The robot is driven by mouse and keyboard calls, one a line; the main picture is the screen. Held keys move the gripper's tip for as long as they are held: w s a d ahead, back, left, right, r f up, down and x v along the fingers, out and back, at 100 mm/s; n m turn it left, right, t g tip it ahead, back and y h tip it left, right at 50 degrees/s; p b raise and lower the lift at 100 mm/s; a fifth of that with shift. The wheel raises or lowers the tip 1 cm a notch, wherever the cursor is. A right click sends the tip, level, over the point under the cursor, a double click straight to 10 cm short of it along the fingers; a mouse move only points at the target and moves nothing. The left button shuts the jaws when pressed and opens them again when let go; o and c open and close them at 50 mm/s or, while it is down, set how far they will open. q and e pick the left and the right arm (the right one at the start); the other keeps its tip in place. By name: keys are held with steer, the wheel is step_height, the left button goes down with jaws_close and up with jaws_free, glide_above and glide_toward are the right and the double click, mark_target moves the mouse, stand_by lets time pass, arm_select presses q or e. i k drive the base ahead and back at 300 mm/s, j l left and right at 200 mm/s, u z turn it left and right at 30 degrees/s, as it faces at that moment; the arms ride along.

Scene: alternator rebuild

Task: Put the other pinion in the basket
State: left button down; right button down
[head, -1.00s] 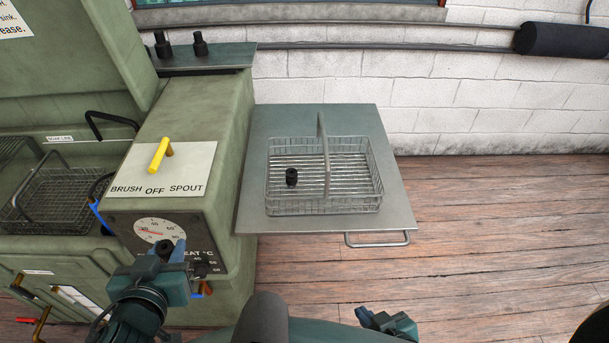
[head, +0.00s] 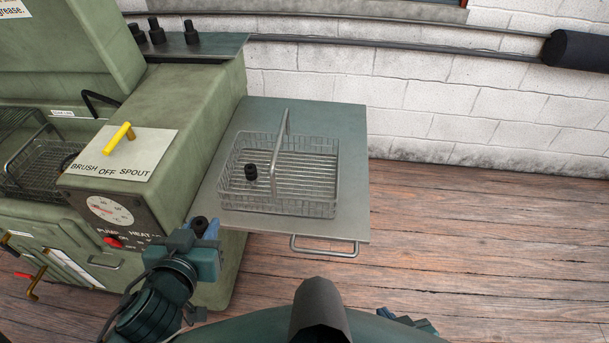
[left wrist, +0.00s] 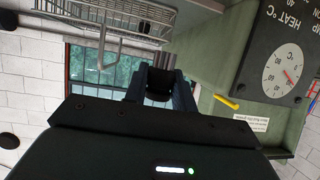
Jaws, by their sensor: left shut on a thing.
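My left gripper (head: 203,228) is shut on a small black pinion (head: 198,225), near the left front corner of the side shelf, outside the basket. In the left wrist view the dark pinion (left wrist: 159,88) sits between the fingertips. The wire basket (head: 318,207) with its upright handle stands on the grey side shelf (head: 345,220). Another black pinion (head: 250,172) stands inside the basket, left of the handle. My right gripper (head: 408,322) shows only partly at the bottom edge, and its jaws cannot be made out.
The green washer cabinet (head: 205,115) with a yellow knob (head: 120,137) and dial stands left of the shelf. Three black parts stand on its back ledge (head: 215,45). A second wire basket (head: 40,170) is in the sink at left. A bar handle (head: 322,252) sticks out at the shelf's front.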

mark_target(312, 185)
steer(key=i+l, duration=0.1)
steer(key=l, duration=0.4)
steer(key=i+l, duration=0.1)
steer(key=l, duration=0.4)
steer(key=i+l, duration=0.15)
steer(key=l, duration=0.35)
